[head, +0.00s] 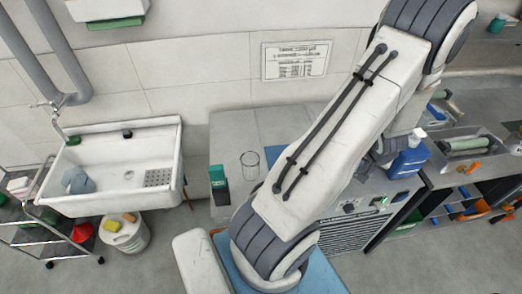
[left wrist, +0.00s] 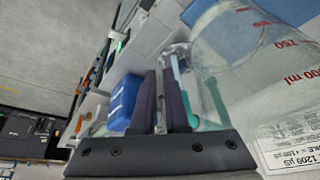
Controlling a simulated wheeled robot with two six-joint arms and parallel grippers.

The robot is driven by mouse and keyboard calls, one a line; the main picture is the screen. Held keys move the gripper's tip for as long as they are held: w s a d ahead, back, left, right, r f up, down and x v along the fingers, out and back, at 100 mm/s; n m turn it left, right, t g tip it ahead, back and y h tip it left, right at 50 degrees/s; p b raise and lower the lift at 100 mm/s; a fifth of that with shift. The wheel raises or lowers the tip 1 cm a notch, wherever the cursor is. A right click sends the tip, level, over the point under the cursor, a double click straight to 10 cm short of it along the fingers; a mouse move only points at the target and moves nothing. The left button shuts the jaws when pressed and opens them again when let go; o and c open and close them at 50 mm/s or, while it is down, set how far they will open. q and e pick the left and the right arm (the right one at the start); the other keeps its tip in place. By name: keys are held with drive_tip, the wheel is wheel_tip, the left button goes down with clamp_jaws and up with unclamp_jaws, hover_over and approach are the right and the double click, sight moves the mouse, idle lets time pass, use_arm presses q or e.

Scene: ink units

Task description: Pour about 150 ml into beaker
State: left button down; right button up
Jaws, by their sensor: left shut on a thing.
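A clear glass beaker (head: 250,160) stands upright on the grey counter, left of my arm in the head view, and looks empty. In the left wrist view my left gripper (left wrist: 168,92) has its dark fingers close together. It is shut on a clear glass vessel (left wrist: 228,62) with red marks, among them 750 and ml. The grip seems to be at the vessel's handle side, where teal-tinted edges show. Whether it holds liquid is unclear. In the head view my arm hides the held vessel. My right gripper is not in view.
A blue jug (head: 410,160) stands on the counter to the right and shows in the left wrist view (left wrist: 123,102). A green object (head: 218,178) stands left of the beaker. A white sink (head: 108,160) is at left. A printed notice (head: 296,60) is on the wall.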

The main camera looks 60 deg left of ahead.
use_arm(q)
drive_tip(key=a+r+n+p, duration=0.1)
drive_tip(key=a, duration=0.1)
drive_tip(key=a+r+n+p, duration=0.1)
drive_tip(key=a+p, duration=0.1)
drive_tip(key=a, duration=0.1)
drive_tip(key=a+r+n+g+y+p, duration=0.1)
drive_tip(key=a, duration=0.2)
drive_tip(key=shift+w+a+r+p, duration=0.1)
drive_tip(key=shift+a+r+p, duration=0.1)
drive_tip(key=shift+r+p, duration=0.2)
drive_tip(key=s+a+n+g+p, duration=0.1)
drive_tip(key=s+a+n+p, duration=0.1)
drive_tip(key=a+n+p, duration=0.45)
drive_tip(key=shift+m+g+y, duration=0.3)
drive_tip(key=shift+m+y, duration=0.2)
drive_tip(key=shift+m, duration=0.25)
drive_tip(key=s+x, duration=0.1)
drive_tip(key=x, duration=0.7)
drive_tip(key=s+x, duration=0.1)
drive_tip(key=x, duration=0.3)
drive_tip(key=shift+s+d+f+b, duration=0.25)
drive_tip(key=shift+d+f+b, duration=0.05)
drive_tip(key=shift+f, duration=0.35)
